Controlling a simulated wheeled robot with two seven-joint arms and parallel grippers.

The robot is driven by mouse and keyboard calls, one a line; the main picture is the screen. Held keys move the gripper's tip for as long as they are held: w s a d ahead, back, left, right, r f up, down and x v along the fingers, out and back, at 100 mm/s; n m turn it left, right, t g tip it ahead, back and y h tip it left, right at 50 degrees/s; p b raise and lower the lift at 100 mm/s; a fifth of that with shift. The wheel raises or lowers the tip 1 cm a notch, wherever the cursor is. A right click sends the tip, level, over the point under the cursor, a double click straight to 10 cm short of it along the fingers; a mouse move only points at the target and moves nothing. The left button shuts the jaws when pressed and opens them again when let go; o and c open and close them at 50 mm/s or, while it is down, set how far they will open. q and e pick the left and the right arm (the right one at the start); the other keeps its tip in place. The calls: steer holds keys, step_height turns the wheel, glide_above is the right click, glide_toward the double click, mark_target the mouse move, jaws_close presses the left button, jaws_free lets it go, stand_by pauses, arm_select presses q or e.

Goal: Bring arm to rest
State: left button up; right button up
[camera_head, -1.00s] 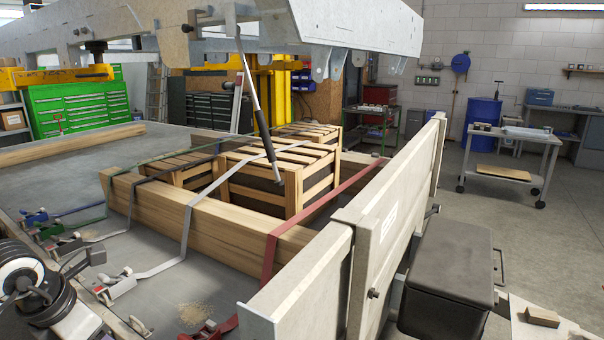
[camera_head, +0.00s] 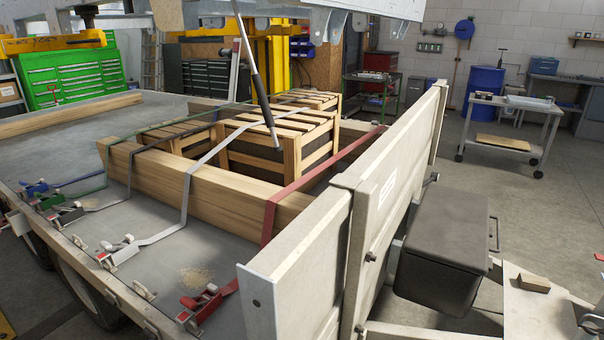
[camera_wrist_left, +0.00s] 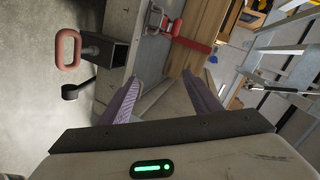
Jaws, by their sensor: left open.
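My left gripper (camera_wrist_left: 170,78) shows in the left wrist view. Its two dark fingers are spread apart with nothing between them. Beyond the fingers are the trailer's side, a red strap and its ratchet buckle (camera_wrist_left: 173,26). A red ring handle (camera_wrist_left: 68,47) is at the upper left there. No part of the left arm is clearly visible in the head view. My right gripper is in neither view.
The trailer bed (camera_head: 60,130) carries wooden crates (camera_head: 280,140) and beams (camera_head: 200,190) under straps. A pale side board (camera_head: 385,220) and a dark box (camera_head: 447,250) stand at right. A metal frame (camera_head: 380,8) hangs overhead.

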arm_select(q)
steer(key=s+a+f+n+g+y, duration=0.3)
steer(key=s+a+f+n, duration=0.1)
steer(key=s+f, duration=0.3)
steer(key=s+a+f+n+g+y, duration=0.25)
steer(key=s+a+f+n, duration=0.2)
steer(key=s+f, duration=0.3)
steer(key=d+f+n+t+h, duration=0.15)
steer(key=d+n, duration=0.65)
steer(key=d, duration=1.2)
step_height(320, 180, down, 6)
steer(key=d+b, duration=0.2)
steer(key=b, duration=0.5)
steer(key=shift+b, duration=0.35)
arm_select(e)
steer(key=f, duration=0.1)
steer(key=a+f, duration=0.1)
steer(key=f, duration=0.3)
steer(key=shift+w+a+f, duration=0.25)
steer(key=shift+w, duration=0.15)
